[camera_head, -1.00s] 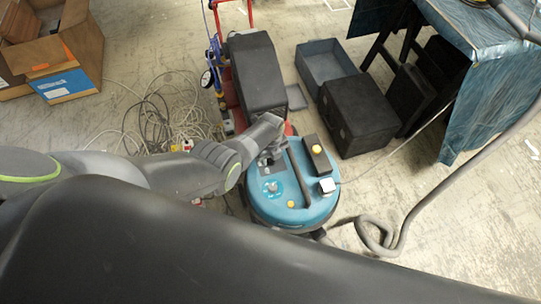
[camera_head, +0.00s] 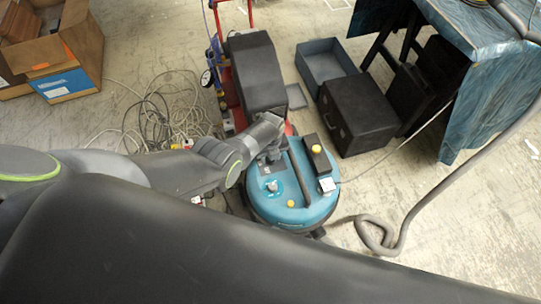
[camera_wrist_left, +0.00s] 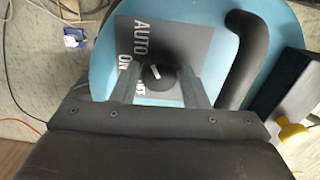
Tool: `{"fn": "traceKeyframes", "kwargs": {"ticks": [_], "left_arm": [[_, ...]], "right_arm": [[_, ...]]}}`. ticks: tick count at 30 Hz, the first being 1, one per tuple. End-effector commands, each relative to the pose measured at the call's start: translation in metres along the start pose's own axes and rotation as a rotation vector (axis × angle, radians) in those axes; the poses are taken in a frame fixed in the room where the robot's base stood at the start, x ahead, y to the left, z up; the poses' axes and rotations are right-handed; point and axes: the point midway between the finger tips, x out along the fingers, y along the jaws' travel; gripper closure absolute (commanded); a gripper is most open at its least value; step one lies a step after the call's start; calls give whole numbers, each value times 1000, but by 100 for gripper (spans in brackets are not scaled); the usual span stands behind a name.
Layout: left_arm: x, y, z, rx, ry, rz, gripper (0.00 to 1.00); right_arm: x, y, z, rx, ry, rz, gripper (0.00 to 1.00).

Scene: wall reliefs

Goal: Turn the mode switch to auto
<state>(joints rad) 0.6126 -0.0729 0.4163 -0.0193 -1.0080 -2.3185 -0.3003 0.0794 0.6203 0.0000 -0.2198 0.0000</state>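The mode switch (camera_wrist_left: 157,72) is a round dark knob with a white pointer mark, on a grey label plate (camera_wrist_left: 190,38) with white lettering. "AUTO" and "ON" are readable; another label is partly hidden by my gripper. The plate sits on the teal round top of a machine (camera_head: 300,214). My left gripper (camera_wrist_left: 160,84) has its fingers apart, one on each side of the knob. I cannot tell whether they touch it. In the head view my left gripper (camera_head: 268,166) is low over the machine's left part, partly hidden by its own wrist. My right gripper is not in view.
A black curved handle (camera_wrist_left: 243,60) and a black box with a yellow knob (camera_head: 316,149) stand right of the switch. A black case (camera_head: 254,72) is behind. Tangled cables (camera_head: 165,115) lie left on the floor, and a grey hose (camera_head: 385,238) lies right.

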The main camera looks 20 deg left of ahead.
Motion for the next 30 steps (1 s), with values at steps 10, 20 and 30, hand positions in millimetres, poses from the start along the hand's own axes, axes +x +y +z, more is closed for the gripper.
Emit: {"fn": "traceKeyframes", "kwargs": {"ticks": [10,20,30], "left_arm": [[0,0,0,-1,-1,1,42],[-26,0,0,-2,-2,-1,42],[-86,0,0,-2,-1,-2,42]], "right_arm": [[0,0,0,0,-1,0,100],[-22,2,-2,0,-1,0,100],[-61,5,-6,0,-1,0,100]]}}
